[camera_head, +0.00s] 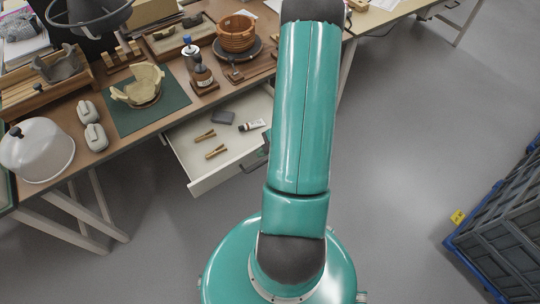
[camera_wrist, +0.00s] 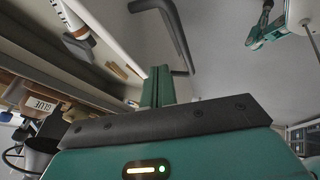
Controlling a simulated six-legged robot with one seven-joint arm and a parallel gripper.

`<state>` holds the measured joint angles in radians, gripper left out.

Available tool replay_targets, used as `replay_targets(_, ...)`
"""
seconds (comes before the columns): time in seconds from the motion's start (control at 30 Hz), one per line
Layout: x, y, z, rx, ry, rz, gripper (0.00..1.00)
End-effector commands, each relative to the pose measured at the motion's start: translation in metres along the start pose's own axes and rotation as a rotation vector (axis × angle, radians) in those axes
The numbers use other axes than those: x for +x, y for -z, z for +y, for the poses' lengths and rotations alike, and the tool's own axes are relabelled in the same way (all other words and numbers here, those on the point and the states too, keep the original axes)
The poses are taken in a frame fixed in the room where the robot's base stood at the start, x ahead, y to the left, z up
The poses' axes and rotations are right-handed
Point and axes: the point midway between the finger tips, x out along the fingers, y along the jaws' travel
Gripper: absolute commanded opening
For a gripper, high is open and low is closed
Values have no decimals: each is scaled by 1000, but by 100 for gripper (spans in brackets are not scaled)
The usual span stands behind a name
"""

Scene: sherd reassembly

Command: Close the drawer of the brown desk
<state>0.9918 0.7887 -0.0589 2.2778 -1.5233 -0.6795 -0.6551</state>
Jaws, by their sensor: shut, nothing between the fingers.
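The brown desk (camera_head: 84,159) stands at the upper left in the head view. Its pale drawer (camera_head: 225,174) is pulled out and holds a grey block, a tube and two small wooden pieces. A dark handle (camera_wrist: 170,28) sticks out from the drawer front in the wrist view. My gripper (camera_wrist: 157,72) shows there with its green fingers shut and empty, close to the drawer front and beside the handle. Whether the fingers touch the front I cannot tell. In the head view my arm hides the gripper and part of the drawer.
The desktop carries a pottery piece (camera_head: 143,86) on a green mat, a white dome (camera_head: 36,149), two pale cases, a bottle and a clay pot (camera_head: 236,34). A blue-edged crate (camera_head: 503,235) stands at the right.

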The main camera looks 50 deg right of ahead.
Motion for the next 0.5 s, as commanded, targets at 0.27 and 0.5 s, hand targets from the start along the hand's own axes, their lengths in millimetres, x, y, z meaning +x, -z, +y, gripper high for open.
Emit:
replay_targets(0.27,4,1,7,0,-1,0,0)
replay_targets(0.5,4,1,8,0,-1,0,0)
